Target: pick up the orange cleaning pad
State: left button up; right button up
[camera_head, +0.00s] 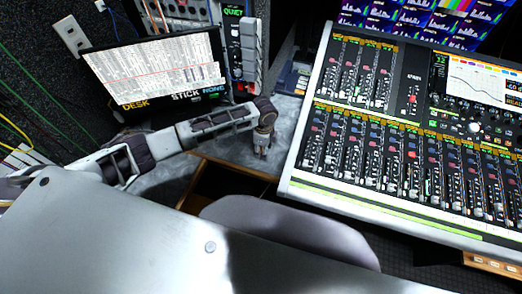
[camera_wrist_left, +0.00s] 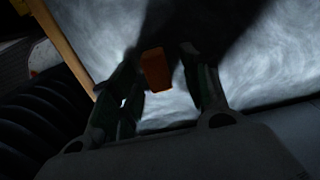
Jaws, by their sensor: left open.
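The orange cleaning pad (camera_wrist_left: 156,70) shows as a small orange block in the left wrist view. It lies on the grey mottled desk top (camera_wrist_left: 90,25) and appears between my left gripper's two fingers, close to the left one. My left gripper (camera_wrist_left: 162,57) is open and nothing is held in it. How far its fingertips are above the pad is hard to tell in the dark picture. In the head view my left gripper (camera_head: 262,152) points down over the desk near its front edge. The pad cannot be made out there. My right gripper is not in view.
A large mixing console (camera_head: 400,150) stands close to the right of my left gripper. A monitor (camera_head: 158,75) stands at the back left, with a rack unit (camera_head: 240,60) beside it. A grey chair back (camera_head: 290,222) is in front of the desk's wooden edge (camera_head: 235,166).

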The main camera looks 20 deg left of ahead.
pick_arm(q)
grip_shut()
dwell(0.4)
jog(key=shift+r+p, duration=0.3)
jog(key=shift+r, duration=4.7)
jog(key=c, duration=0.8)
grip_release()
jog(key=shift+r, duration=0.1)
grip_shut()
